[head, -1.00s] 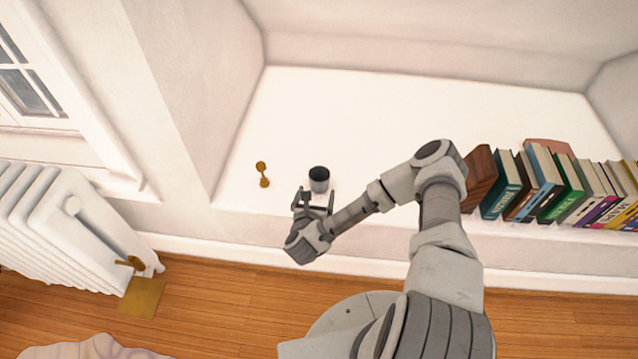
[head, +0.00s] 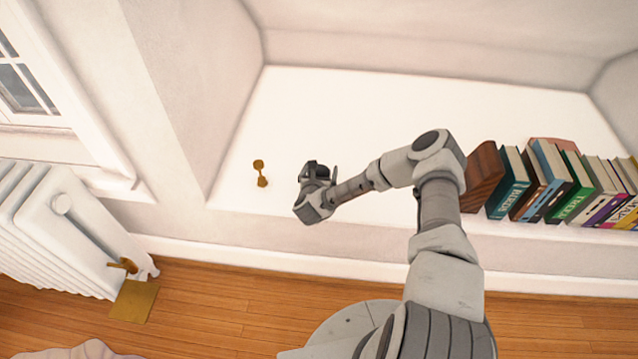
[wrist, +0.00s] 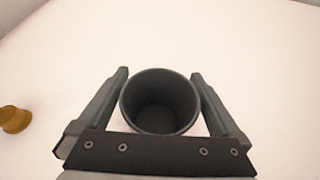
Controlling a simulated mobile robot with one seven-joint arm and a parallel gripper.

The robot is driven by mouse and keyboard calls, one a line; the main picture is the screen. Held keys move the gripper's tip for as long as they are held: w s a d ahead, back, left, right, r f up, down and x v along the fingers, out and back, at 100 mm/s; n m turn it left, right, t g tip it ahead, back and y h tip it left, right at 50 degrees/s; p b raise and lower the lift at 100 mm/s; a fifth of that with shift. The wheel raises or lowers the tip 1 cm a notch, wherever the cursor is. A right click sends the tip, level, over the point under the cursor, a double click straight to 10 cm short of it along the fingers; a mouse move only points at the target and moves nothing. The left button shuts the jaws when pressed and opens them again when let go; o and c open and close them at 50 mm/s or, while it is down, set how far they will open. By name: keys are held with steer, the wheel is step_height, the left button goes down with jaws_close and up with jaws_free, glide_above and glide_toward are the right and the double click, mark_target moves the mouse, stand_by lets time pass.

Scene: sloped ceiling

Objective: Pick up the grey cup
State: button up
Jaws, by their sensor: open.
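The grey cup (wrist: 160,103) stands upright in the wrist view, with its open, empty inside facing the camera. It stands on a white surface (head: 400,110). My gripper (wrist: 160,73) is open, with one finger on each side of the cup. A narrow gap shows on the right; on the left the finger is very close to the cup, and I cannot tell if it touches. In the head view my gripper (head: 319,168) is over the cup's place and largely hides it.
A small gold object (head: 261,174) stands to the left of my gripper; its edge also shows in the wrist view (wrist: 15,119). A row of books (head: 570,185) with a brown wooden block (head: 482,178) lines the right front. The white surface behind is clear.

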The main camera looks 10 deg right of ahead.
steer(key=c, duration=1.2)
